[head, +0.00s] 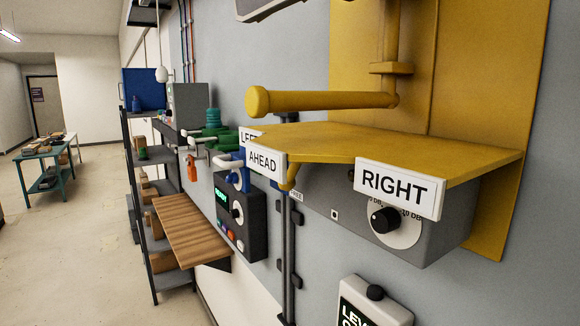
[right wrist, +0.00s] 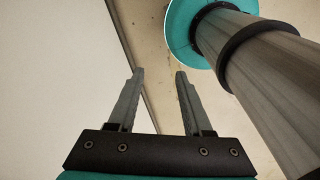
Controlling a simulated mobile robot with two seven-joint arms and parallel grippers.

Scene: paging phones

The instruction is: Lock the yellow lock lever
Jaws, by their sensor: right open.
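A yellow lever (head: 320,101) stands out near the top centre of the head view. Its thick bar lies nearly level, with a round knob at the left end, and joins a vertical yellow rod (head: 391,40) at the right. A yellow panel (head: 490,60) is behind it and a yellow shelf plate (head: 400,150) is below it. I cannot tell from the picture whether the lever is locked. My right gripper (right wrist: 159,75) is open and empty in the right wrist view, with pale wall and floor behind it. No gripper shows in the head view.
Signs reading AHEAD (head: 265,162) and RIGHT (head: 398,190) hang on the plate's edge. A grey box with a black dial (head: 384,220) is beneath it. A dark keypad box (head: 240,215) and a wooden shelf (head: 185,225) are further left.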

